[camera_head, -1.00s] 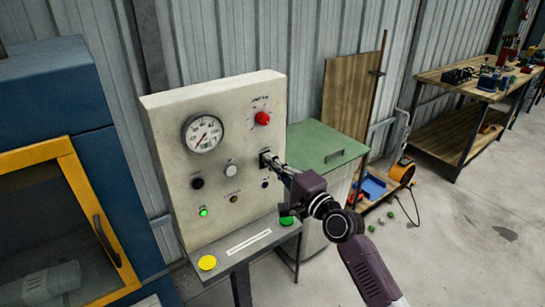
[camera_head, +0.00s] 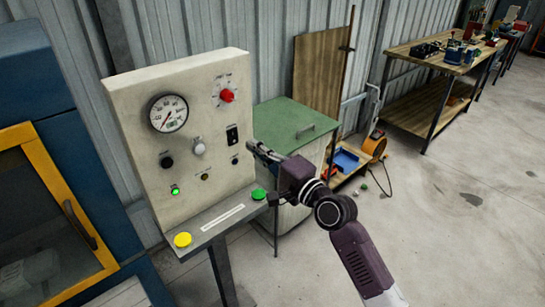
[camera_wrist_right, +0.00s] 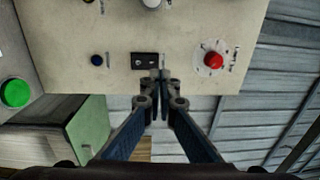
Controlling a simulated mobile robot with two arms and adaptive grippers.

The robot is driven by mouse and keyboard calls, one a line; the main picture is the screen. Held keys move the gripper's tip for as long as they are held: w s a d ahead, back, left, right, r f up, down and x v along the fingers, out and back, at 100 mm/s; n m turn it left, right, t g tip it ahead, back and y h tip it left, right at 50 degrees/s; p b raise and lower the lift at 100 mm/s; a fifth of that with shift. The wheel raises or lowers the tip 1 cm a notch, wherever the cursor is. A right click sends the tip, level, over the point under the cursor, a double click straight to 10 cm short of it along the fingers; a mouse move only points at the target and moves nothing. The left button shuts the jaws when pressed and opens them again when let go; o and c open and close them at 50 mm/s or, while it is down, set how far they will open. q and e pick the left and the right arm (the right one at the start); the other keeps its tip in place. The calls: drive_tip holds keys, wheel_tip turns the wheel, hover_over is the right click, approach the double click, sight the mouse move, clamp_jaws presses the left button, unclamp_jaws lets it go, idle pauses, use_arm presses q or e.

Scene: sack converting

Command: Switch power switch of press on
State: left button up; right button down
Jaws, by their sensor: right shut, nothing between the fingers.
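The press's control panel (camera_head: 185,110) is a cream upright box with a gauge, knobs and lamps. A small black rocker power switch (camera_head: 232,135) sits at the panel's right side, below the red knob. It also shows in the right wrist view (camera_wrist_right: 145,60), just left of my fingertips. My right gripper (camera_head: 254,148) is shut and empty, its tips to the right of the switch and seemingly apart from it. In the right wrist view my right gripper (camera_wrist_right: 160,78) has its fingers together near the panel's edge. A green lamp (camera_head: 175,191) glows low on the panel. My left gripper is out of view.
A shelf with a yellow button (camera_head: 183,240) and a green button (camera_head: 258,195) juts out below the panel. A green-topped cabinet (camera_head: 290,125) stands close on the right. A blue machine with a yellow-framed door (camera_head: 105,255) is at the left. Open floor lies at right.

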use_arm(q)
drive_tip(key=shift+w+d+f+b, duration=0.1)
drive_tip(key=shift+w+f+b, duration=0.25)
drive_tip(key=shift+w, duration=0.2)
use_arm(e)
drive_tip(key=r+v, duration=0.1)
drive_tip(key=v, duration=0.5)
drive_tip(key=shift+s+d+r, duration=0.2)
drive_tip(key=shift+r, duration=0.05)
